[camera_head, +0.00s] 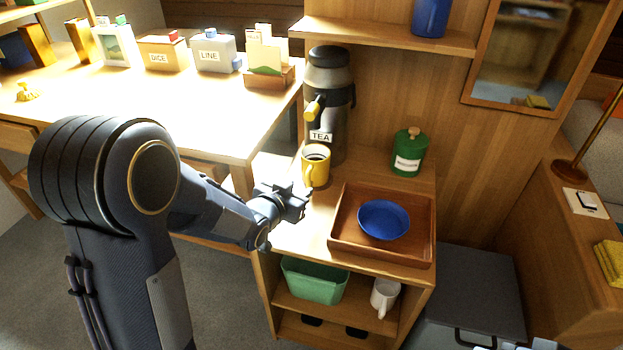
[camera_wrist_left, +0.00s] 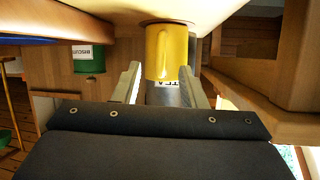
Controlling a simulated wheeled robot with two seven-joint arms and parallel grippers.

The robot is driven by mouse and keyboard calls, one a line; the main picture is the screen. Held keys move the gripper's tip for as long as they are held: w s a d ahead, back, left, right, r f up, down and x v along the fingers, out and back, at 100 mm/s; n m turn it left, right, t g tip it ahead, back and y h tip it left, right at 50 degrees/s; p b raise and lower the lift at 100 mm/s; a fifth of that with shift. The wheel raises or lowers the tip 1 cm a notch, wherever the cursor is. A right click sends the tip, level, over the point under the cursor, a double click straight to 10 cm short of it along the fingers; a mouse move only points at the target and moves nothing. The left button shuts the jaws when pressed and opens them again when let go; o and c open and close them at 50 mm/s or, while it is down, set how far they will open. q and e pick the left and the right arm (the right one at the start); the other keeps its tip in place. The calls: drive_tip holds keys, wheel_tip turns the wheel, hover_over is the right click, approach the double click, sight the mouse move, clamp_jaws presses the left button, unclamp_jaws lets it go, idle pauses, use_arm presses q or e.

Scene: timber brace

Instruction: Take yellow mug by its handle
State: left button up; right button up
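The yellow mug (camera_head: 316,166) stands upright at the left side of the wooden cabinet top, below the spout of the tea dispenser. Its handle (camera_head: 307,173) is on the near left side. My left gripper (camera_head: 302,196) is just in front of the mug, on the handle side. In the left wrist view, which looks upside down, the mug (camera_wrist_left: 172,50) hangs at the top with its handle towards me. The left fingers (camera_wrist_left: 160,88) are spread apart with the handle in line with the gap; I see no grip on it. Only pale parts, perhaps my right gripper (camera_head: 515,346), show at the bottom edge.
The tea dispenser (camera_head: 328,100) stands behind the mug. A wooden tray (camera_head: 340,240) with a blue bowl (camera_head: 384,219) lies to the right, and a green canister (camera_head: 409,152) behind it. The shelf below holds a green bin (camera_head: 314,283) and a white mug (camera_head: 384,296).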

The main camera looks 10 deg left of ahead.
sight(308, 184)
use_arm(q)
drive_tip(key=x, duration=0.2)
drive_tip(key=b+x, duration=0.1)
drive_tip(key=x, duration=0.2)
drive_tip(key=shift+s+a+f, duration=0.15)
drive_tip(key=shift+s+f, duration=0.05)
drive_tip(key=shift+f, duration=0.15)
drive_tip(key=shift+w+f, duration=0.15)
drive_tip(key=shift+w, duration=0.4)
clamp_jaws()
